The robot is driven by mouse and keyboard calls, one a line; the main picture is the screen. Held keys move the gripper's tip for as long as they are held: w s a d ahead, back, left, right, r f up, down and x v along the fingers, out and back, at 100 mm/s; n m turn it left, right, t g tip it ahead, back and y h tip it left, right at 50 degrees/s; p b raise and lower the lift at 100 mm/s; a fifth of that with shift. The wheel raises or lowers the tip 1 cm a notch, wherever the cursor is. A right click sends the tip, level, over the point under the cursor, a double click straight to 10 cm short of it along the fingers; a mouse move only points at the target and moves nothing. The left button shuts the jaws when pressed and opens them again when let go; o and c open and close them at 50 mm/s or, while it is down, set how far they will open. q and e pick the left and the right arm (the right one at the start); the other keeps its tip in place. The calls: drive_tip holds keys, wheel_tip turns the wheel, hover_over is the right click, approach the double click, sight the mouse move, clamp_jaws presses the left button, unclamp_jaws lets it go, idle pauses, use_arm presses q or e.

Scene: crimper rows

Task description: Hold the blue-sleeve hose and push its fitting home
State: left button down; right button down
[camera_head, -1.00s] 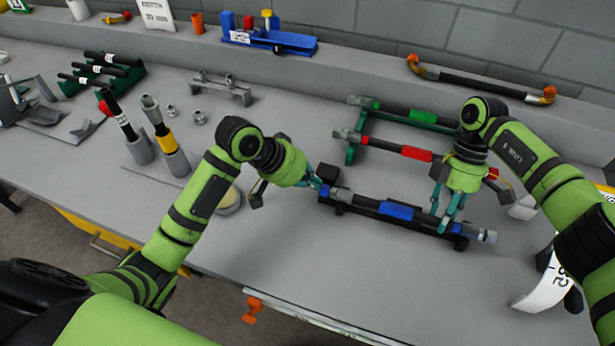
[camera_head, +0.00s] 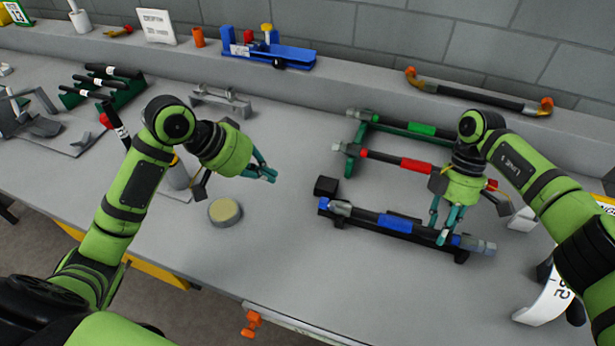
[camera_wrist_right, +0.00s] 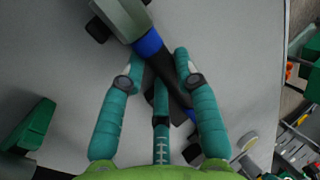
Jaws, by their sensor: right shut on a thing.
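The blue-sleeve hose (camera_head: 372,216) lies in a low black cradle (camera_head: 323,211) at mid-right of the bench. Its blue sleeve (camera_head: 395,223) shows left of my right gripper.
A round cream-topped pad (camera_head: 225,211) lies below my left gripper. A blue clamp fixture (camera_head: 268,52) stands on the back ledge. The bench front centre is clear.

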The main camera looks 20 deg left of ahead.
idle(0.3)
drive_tip(key=c, duration=0.8)
unclamp_jaws()
drive_tip(key=shift+c, duration=0.2)
drive_tip(key=shift+r, duration=0.1)
